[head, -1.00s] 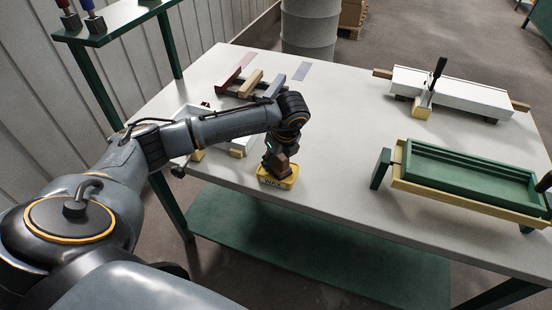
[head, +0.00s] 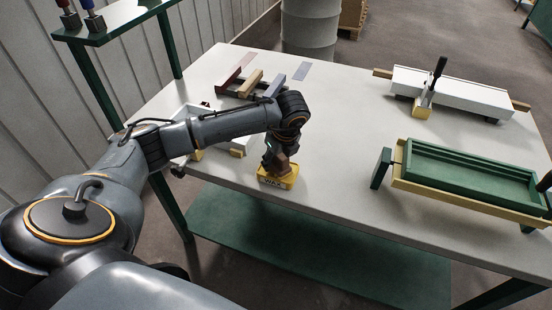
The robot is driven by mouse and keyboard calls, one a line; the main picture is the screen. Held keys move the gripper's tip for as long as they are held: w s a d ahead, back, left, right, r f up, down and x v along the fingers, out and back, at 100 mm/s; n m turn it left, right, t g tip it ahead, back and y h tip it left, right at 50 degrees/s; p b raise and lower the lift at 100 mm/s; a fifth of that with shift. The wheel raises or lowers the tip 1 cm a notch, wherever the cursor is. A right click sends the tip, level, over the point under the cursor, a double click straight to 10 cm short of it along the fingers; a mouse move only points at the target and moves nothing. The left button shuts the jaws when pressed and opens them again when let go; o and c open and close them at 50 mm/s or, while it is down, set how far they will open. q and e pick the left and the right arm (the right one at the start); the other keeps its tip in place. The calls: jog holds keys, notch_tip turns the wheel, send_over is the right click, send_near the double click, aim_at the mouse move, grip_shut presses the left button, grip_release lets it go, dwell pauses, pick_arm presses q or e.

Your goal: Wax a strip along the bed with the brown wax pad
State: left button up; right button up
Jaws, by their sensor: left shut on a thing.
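My left gripper (head: 278,160) is shut on the brown wax pad (head: 284,169), low over the front left of the table. The pad is directly above a yellow block (head: 290,181) with dark lettering on its front. I cannot tell whether the pad rests in it or only touches it. A long white bed (head: 465,93) with wooden ends lies at the back right. A black upright handle and a small yellowish block stand at its near left side. My right gripper is not in view.
A green trough in a pale wooden frame (head: 440,193) sits at the table's front right. Wooden strips (head: 249,84) and a white tray (head: 240,146) lie at the left. The middle of the grey table (head: 345,125) is clear.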

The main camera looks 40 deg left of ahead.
pick_arm(q)
jog(key=shift+s, duration=0.1)
dwell(0.3)
jog(key=shift+r+p, duration=2)
jog(key=shift+r, duration=1.55)
